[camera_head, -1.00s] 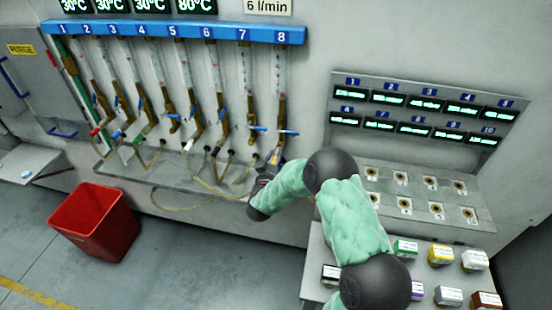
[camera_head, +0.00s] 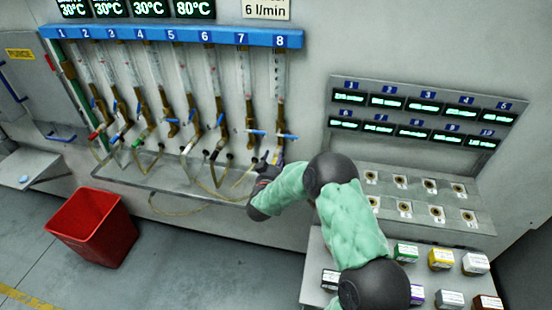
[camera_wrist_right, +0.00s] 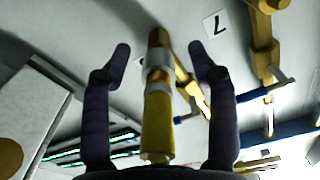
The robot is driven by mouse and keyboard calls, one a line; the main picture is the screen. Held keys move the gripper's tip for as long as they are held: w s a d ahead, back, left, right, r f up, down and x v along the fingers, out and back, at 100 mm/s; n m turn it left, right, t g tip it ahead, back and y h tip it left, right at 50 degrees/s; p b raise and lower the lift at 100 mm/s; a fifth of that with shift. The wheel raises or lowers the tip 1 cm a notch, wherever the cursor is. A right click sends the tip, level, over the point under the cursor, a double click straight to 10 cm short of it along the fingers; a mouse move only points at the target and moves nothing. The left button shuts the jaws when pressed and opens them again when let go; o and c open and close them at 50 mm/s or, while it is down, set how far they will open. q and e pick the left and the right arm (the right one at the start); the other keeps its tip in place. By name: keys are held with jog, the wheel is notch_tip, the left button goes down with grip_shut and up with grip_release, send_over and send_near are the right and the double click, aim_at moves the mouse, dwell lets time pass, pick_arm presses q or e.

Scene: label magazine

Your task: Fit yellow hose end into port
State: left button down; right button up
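My right gripper (camera_head: 270,166) is beneath the brass valve of tube 8 (camera_head: 281,146) at the wall. In the right wrist view, its two dark fingers (camera_wrist_right: 159,52) are spread, with a gap on each side of a yellow hose end (camera_wrist_right: 155,130). The yellow piece runs up between the fingers to a grey collar and a brass part (camera_wrist_right: 158,42). It looks in line with the brass; I cannot tell whether it is seated or only touching. In the head view the hose end is mostly hidden by the gripper. My left gripper is not in view.
Several brass valves with levers and hanging hoses line the wall to the left, above a shallow tray (camera_head: 165,183). A red bin (camera_head: 92,228) stands on the floor. A socket panel (camera_head: 385,183) and a shelf with small labelled boxes (camera_head: 440,259) are at the right.

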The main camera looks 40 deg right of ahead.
jog(key=v, duration=1.2)
jog(key=shift+w, duration=0.1)
dwell(0.4)
jog(key=a+f+n+g+y, duration=0.1)
jog(key=a+f+n+y, duration=0.2)
jog(key=a+f+y, duration=0.55)
jog(key=a+f+n+g+y, duration=0.1)
jog(key=a+f+n+y, duration=0.15)
jog(key=a+f, duration=0.65)
jog(key=s+a+f+n+g+y, duration=0.1)
jog(key=s+a+f+g+y, duration=0.2)
jog(key=s+f, duration=0.4)
jog(key=s+a+f+n+g+y, duration=0.1)
jog(key=s+a+f+g+y, duration=0.3)
jog(key=s, duration=0.9)
jog(key=a+f+g, duration=0.2)
jog(key=a, duration=0.2)
jog(key=shift+s+a+f, duration=0.25)
jog(key=shift+s+f, duration=0.05)
jog(key=shift+f, duration=0.1)
jog(key=shift+n, duration=0.25)
jog(key=shift+c, duration=0.3)
